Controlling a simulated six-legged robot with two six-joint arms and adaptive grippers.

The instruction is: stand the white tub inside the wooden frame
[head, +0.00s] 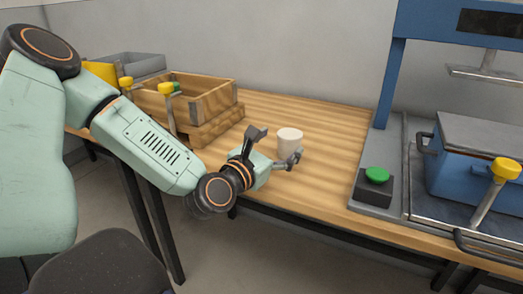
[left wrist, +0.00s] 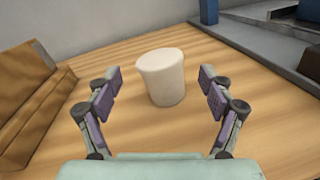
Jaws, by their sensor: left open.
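The white tub (head: 289,140) stands upright on the wooden table, clear of other objects. It also shows in the left wrist view (left wrist: 162,78), between and a little beyond my fingertips. My left gripper (head: 277,147) is open, with one finger on each side of the tub's near side; I see no contact. In the left wrist view my left gripper (left wrist: 159,92) shows a gap on both sides of the tub. An open-topped wooden frame (head: 222,100) stands left of the tub, toward the wall. My right gripper is not in view.
A wooden block-like base (head: 220,125) sits below the frame; wooden parts (left wrist: 32,95) show at left in the wrist view. A green button box (head: 375,186), blue press stand (head: 385,85) and blue lidded container (head: 470,160) are at right. The tabletop (head: 325,175) around the tub is clear.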

